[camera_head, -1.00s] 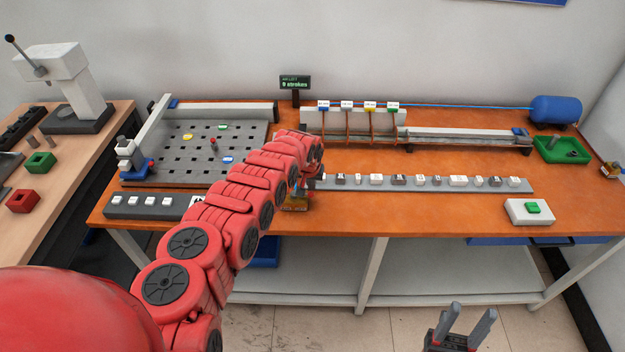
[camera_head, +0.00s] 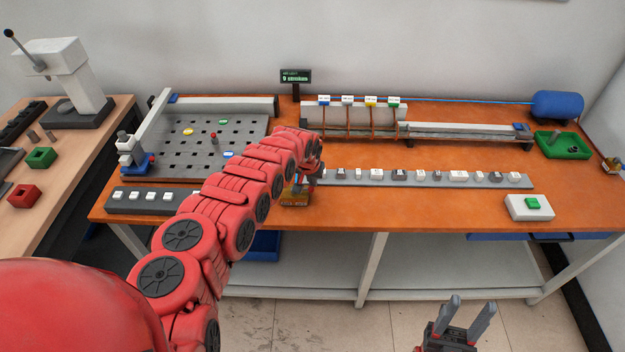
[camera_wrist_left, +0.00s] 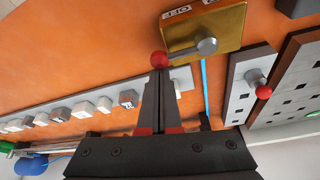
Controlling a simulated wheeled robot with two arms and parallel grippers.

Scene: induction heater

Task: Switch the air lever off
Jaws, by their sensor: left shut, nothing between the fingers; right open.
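The air lever is a grey arm (camera_wrist_left: 185,52) with a red ball knob (camera_wrist_left: 158,59), on a brass-coloured block (camera_wrist_left: 228,24) with an OFF label (camera_wrist_left: 176,11) partly cut off by the picture's edge. In the wrist view the arm points left from its pivot. In the head view the block (camera_head: 295,199) sits at the table's front edge, partly behind my left gripper (camera_head: 302,187). My left gripper (camera_wrist_left: 158,76) is shut and empty, its tips right at the knob; I cannot tell whether they touch. My right gripper (camera_head: 468,312) is open and empty in front of the table.
A grey perforated plate (camera_head: 190,155) with a red-knobbed peg (camera_head: 213,137) lies left of my left arm. A grey strip (camera_head: 440,182) with several small blocks lies to the right. A green-buttoned box (camera_head: 530,207) and a blue tank (camera_head: 557,106) stand further right.

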